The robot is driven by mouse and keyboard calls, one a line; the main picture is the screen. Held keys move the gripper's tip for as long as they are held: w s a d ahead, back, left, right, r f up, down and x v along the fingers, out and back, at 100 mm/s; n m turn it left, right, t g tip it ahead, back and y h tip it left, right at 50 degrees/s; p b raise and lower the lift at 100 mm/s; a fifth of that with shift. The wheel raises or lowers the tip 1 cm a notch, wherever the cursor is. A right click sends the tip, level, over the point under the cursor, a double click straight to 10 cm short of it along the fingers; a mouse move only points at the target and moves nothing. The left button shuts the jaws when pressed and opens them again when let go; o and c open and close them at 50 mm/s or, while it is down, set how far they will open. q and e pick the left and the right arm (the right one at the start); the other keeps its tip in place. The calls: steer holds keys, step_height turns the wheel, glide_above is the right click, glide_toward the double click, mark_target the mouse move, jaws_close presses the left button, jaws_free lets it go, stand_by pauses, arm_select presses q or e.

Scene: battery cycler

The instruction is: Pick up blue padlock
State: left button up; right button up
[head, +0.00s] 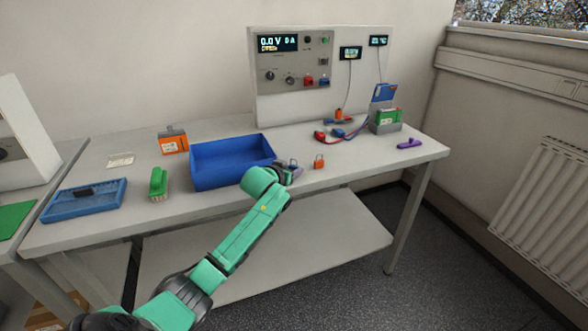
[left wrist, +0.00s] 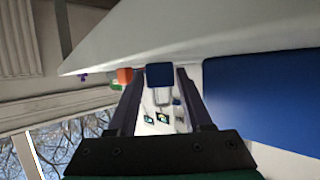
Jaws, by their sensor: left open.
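The blue padlock (left wrist: 160,76) shows in the left wrist view, its body and pale shackle between the two dark fingers of my left gripper (left wrist: 161,72). The fingers are apart, with small gaps on both sides of the padlock. In the head view my left gripper (head: 291,172) is at the table's front edge, just right of the blue bin, and mostly hides the padlock; only a bit of shackle (head: 293,162) shows. My right gripper is in neither view.
The blue bin (head: 206,177) is close on the left. An orange padlock (head: 319,162) stands just to the right. A green brush (head: 158,183), a blue tray (head: 60,205) and a battery holder (head: 388,128) are farther off. The front right tabletop is clear.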

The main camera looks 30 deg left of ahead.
arm_select(q)
steer(key=shift+s, duration=0.1)
jaws_close()
steer(key=shift+r, duration=0.15)
